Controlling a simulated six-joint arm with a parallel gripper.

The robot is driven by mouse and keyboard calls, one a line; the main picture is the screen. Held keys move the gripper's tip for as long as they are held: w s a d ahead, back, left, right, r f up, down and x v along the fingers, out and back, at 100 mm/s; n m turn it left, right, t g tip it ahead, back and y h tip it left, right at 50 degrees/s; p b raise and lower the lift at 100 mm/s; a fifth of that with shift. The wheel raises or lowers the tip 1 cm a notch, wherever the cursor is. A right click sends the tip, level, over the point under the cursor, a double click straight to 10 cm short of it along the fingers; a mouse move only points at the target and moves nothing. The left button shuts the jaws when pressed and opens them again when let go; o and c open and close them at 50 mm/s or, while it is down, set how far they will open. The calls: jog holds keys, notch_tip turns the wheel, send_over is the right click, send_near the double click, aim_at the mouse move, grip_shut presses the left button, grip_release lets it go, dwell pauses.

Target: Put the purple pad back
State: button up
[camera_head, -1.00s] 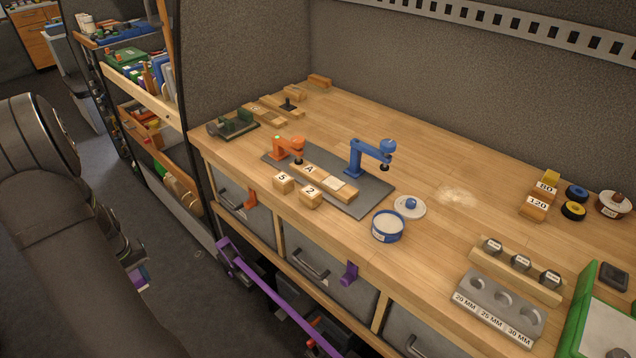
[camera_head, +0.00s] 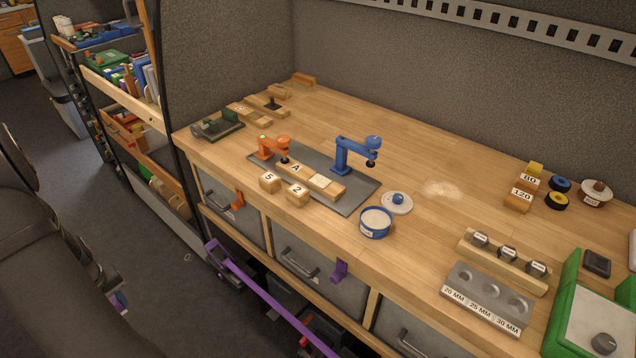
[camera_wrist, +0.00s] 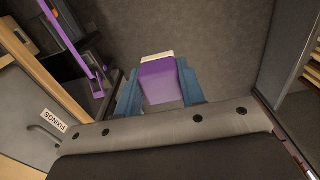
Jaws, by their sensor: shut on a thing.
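The purple pad (camera_wrist: 160,80) is a purple block with a cream band along its far edge. In the wrist view it sits between the two blue fingers of my gripper (camera_wrist: 160,92), which are shut on it. Bare dark floor or wall shows behind it. My fingers are too small to make out there.
A purple bar (camera_head: 268,300) slants along the bench front, below drawers with orange (camera_head: 238,200) and purple (camera_head: 340,270) hooks. The wooden bench top (camera_head: 420,150) carries blocks, two small presses, a round blue tin (camera_head: 376,222) and a 20/25/30 mm holder (camera_head: 487,298). Shelving stands at left.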

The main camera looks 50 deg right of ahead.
jog(key=s+d+r+m, duration=0.3)
jog(key=d+r, duration=0.1)
jog(key=d, duration=0.7)
jog(key=s+d+r+m, duration=0.3)
jog(key=s+d+r, duration=0.15)
jog(key=d, duration=0.55)
jog(key=s+d+r+m, duration=0.3)
jog(key=d+r, duration=0.2)
jog(key=d, duration=0.6)
jog(key=s+d+r+m, duration=0.3)
jog(key=s+d+r, duration=0.15)
jog(key=s, duration=0.55)
jog(key=s+d+r+m, duration=0.3)
jog(key=s+d+r, duration=0.15)
jog(key=s, duration=0.45)
jog(key=s+d+r+m, duration=0.35)
jog(key=s+d, duration=0.25)
jog(key=s, duration=0.4)
send_over(323, 221)
jog(key=shift+n, duration=0.25)
notch_tip(323, 221, down, 6)
jog(key=shift+r, duration=0.1)
jog(key=shift+f, duration=2.05)
jog(key=shift+f, duration=0.1)
jog(key=o, duration=0.5)
jog(key=shift+f, duration=0.1)
jog(key=o, duration=0.5)
jog(key=shift+c, duration=0.2)
